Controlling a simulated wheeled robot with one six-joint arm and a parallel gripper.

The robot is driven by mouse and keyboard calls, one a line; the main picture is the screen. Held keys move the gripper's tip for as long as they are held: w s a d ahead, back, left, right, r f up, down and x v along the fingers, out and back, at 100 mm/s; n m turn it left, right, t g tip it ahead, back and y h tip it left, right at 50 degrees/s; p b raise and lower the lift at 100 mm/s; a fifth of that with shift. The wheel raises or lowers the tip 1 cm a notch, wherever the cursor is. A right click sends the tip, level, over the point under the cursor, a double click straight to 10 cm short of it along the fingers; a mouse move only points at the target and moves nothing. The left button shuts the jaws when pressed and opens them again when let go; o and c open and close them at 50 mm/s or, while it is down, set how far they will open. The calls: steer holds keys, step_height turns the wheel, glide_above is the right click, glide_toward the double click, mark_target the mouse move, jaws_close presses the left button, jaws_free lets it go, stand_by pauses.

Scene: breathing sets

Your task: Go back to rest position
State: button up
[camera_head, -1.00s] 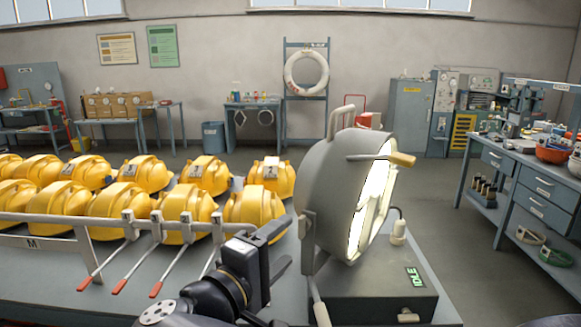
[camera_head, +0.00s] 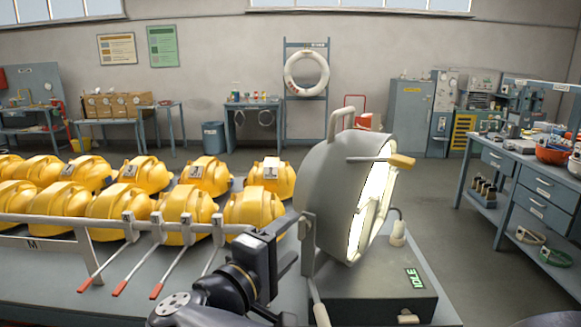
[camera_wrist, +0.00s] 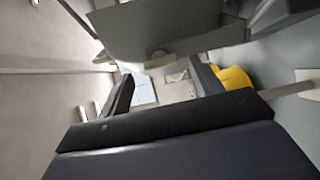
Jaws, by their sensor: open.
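My gripper (camera_head: 285,250) is in the lower middle of the head view, just left of the grey round lamp-like machine (camera_head: 335,180) on the table. Its fingers are apart, with nothing seen between them. In the wrist view the two dark fingers (camera_wrist: 160,92) stand apart, with pale surfaces behind the gap. The machine has a bright open face, a tan-tipped handle (camera_head: 402,161) and a base with a green IDLE display (camera_head: 414,279). Part of the machine's left support is close to the gripper; I cannot tell if they touch.
Several yellow helmets (camera_head: 190,208) stand in rows on the left, behind a rail (camera_head: 60,219) with red-tipped levers (camera_head: 119,288). A yellow helmet (camera_wrist: 235,80) also shows in the wrist view. A blue workbench (camera_head: 510,175) stands at the right. Open floor (camera_head: 430,190) lies between.

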steer(key=x, duration=0.3)
steer(key=shift+s+d, duration=0.1)
steer(key=shift+f+m, duration=0.1)
steer(key=shift+m, duration=0.4)
steer(key=shift+s+m+b, duration=0.1)
steer(key=shift+m+b, duration=0.25)
steer(key=shift+m, duration=0.45)
steer(key=m, duration=0.4)
steer(key=shift+m, duration=0.4)
steer(key=m, duration=0.2)
steer(key=m+p, duration=0.1)
steer(key=m, duration=0.1)
steer(key=shift+r, duration=0.2)
steer(key=shift+m+p, duration=1.35)
steer(key=shift+m, duration=0.45)
steer(key=shift+s+a+f, duration=0.1)
steer(key=shift+s+a, duration=0.2)
steer(key=shift+a, duration=0.1)
steer(key=shift+f, duration=0.1)
